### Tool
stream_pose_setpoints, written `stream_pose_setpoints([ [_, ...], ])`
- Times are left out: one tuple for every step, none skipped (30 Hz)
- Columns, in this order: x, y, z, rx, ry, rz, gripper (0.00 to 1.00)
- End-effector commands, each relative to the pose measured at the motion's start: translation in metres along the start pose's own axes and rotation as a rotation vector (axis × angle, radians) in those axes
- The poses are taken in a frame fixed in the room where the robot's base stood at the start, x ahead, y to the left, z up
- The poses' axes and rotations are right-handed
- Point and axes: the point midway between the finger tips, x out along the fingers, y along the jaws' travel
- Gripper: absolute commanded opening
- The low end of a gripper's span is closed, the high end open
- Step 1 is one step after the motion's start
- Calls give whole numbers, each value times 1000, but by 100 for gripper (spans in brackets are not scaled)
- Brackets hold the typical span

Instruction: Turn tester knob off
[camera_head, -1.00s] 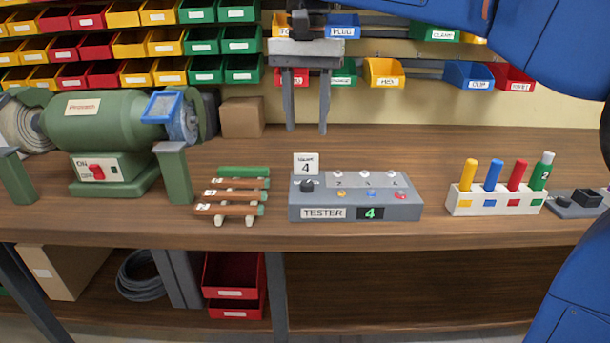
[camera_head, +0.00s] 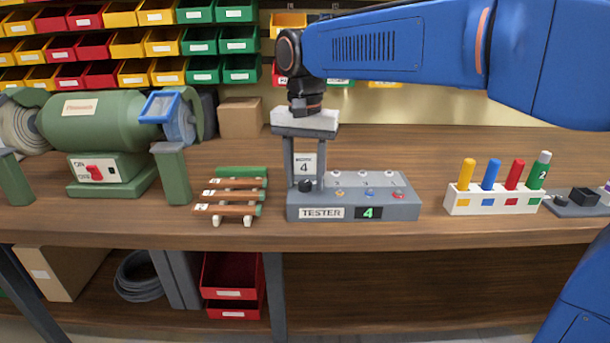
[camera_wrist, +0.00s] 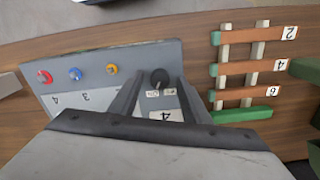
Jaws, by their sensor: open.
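The tester (camera_head: 350,205) is a grey box on the bench with a TESTER label and a green "4" display (camera_head: 370,213). Its black knob (camera_head: 305,185) sits on the top at the left end, in front of an upright card reading 4 (camera_head: 304,165). My gripper (camera_head: 305,180) points down over that end, its two fingers apart on either side of the knob. In the wrist view the knob (camera_wrist: 160,77) shows between the fingertips (camera_wrist: 157,82), with small labels beside it. I cannot tell whether the fingers touch it.
A rack of numbered wooden bars (camera_head: 230,197) stands close left of the tester. A green bench grinder (camera_head: 110,140) is further left. A white holder with coloured pegs (camera_head: 492,205) stands to the right. The bench right of the tester is partly clear.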

Motion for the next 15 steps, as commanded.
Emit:
stream_pose_setpoints([
  [0, 0, 0, 0, 0, 0, 43],
  [0, 0, 0, 0, 0, 0, 43],
  [0, 0, 0, 0, 0, 0, 43],
  [0, 0, 0, 0, 0, 0, 43],
  [0, 0, 0, 0, 0, 0, 43],
  [0, 0, 0, 0, 0, 0, 43],
  [0, 0, 0, 0, 0, 0, 36],
  [0, 0, 0, 0, 0, 0, 29],
  [0, 0, 0, 0, 0, 0, 19],
  [0, 0, 0, 0, 0, 0, 12],
  [0, 0, 0, 0, 0, 0, 5],
  [0, 0, 0, 0, 0, 0, 2],
  [0, 0, 0, 0, 0, 0, 2],
  [0, 0, 0, 0, 0, 0, 2],
  [0, 0, 0, -1, 0, 0, 2],
])
